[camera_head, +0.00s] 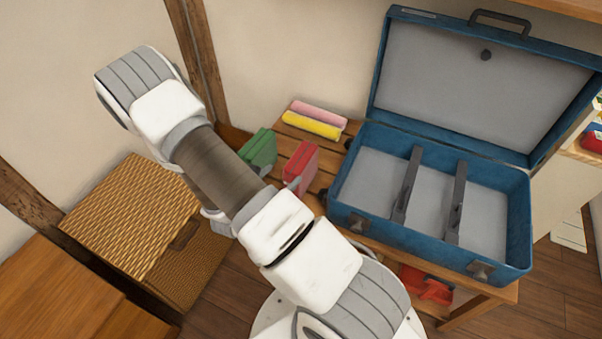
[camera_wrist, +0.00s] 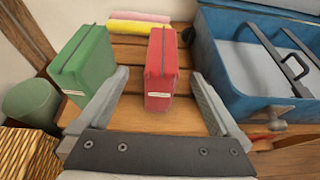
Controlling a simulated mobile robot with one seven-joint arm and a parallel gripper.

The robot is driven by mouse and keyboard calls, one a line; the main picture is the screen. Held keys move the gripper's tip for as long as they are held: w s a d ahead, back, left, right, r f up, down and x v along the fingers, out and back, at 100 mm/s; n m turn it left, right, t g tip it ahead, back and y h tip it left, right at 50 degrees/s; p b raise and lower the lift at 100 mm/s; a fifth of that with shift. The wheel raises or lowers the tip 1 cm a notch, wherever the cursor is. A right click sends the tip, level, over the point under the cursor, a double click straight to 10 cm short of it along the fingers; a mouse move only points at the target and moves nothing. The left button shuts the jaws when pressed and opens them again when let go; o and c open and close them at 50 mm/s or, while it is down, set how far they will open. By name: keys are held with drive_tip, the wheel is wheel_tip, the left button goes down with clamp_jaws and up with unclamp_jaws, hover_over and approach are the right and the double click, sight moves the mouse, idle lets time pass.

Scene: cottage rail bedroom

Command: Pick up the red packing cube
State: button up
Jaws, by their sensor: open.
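The red packing cube (camera_wrist: 160,62) stands upright on the wooden bench (camera_wrist: 128,108), with a pale label low on its front. It also shows in the head view (camera_head: 302,160), partly hidden behind my arm. My gripper (camera_wrist: 158,98) is open in the wrist view, its fingers spread to either side of the red cube's near end. Nothing is held. In the head view the gripper is mostly hidden by my arm.
A green packing cube (camera_wrist: 84,62) stands just left of the red one. Yellow (camera_head: 311,124) and pink (camera_head: 319,113) rolls lie behind. An open blue suitcase (camera_head: 345,213) with two dividers stands close on the right. A wicker basket (camera_head: 130,215) is at the left.

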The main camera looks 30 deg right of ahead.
sight(298, 161)
drive_tip(key=b+x, duration=0.1)
drive_tip(key=x, duration=0.5)
drive_tip(key=shift+d+f, duration=0.1)
drive_tip(key=shift+d, duration=0.1)
drive_tip(key=shift+r+b+x, duration=0.15)
drive_tip(key=shift+b+x, duration=0.3)
drive_tip(key=shift+x, duration=1.05)
drive_tip(key=shift+r+b+x, duration=0.15)
drive_tip(key=shift+b+x, duration=0.3)
drive_tip(key=shift+x, duration=1)
drive_tip(key=shift+s+d, duration=0.15)
drive_tip(key=shift+c, duration=0.3)
clamp_jaws()
